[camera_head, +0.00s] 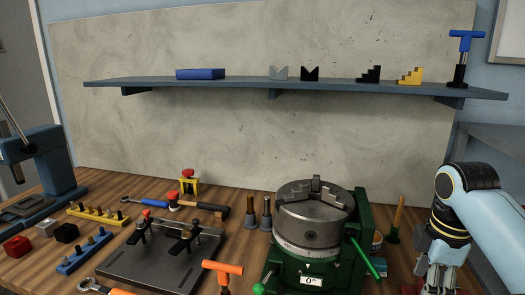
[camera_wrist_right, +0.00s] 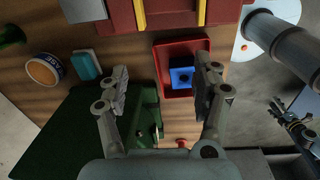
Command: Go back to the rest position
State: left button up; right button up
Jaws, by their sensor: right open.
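My right gripper (camera_head: 440,281) is low at the right edge of the head view, to the right of the green rotary chuck fixture (camera_head: 310,245). In the right wrist view my right gripper (camera_wrist_right: 166,82) has its fingers spread wide with nothing held between them. Below it lies a red tray (camera_wrist_right: 165,55) with a blue block (camera_wrist_right: 181,78) inside; the right finger partly covers the tray. My left gripper is not in the head view. A dark jointed gripper shape (camera_wrist_right: 294,122), probably my left gripper, shows at the right of the wrist view; its opening is unclear.
The wooden bench top carries a dark fixture plate (camera_head: 150,262), a blue pin rack (camera_head: 82,252) and a yellow pin rack (camera_head: 97,215). A shelf (camera_head: 240,88) runs across the back wall. A red case (camera_wrist_right: 168,14) and a round tin (camera_wrist_right: 44,69) are near my right gripper.

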jog(key=s+a+r+m+t, duration=0.1)
jog(key=s+a+m+t, duration=0.1)
jog(key=s+m, duration=0.75)
jog(key=s+a+r+m+t, duration=0.15)
jog(key=s+m, duration=0.25)
jog(key=s, duration=1)
notch_tip(320, 180, down, 34)
jog(key=s+d+g+b, duration=0.1)
jog(key=d+g+b, duration=0.15)
jog(key=b, duration=0.75)
pick_arm(q)
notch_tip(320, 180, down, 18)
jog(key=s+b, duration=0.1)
jog(key=b, duration=0.7)
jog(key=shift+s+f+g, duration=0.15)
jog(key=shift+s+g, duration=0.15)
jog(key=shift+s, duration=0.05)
pick_arm(e)
jog(key=s+f, duration=0.9)
jog(key=f, duration=0.4)
jog(key=s+d+f, duration=0.1)
jog(key=s+f, duration=0.9)
jog(key=f, duration=0.3)
jog(key=shift+s+m+g+h, duration=0.2)
jog(key=shift+m+g+h, duration=0.1)
jog(key=shift+m, duration=0.05)
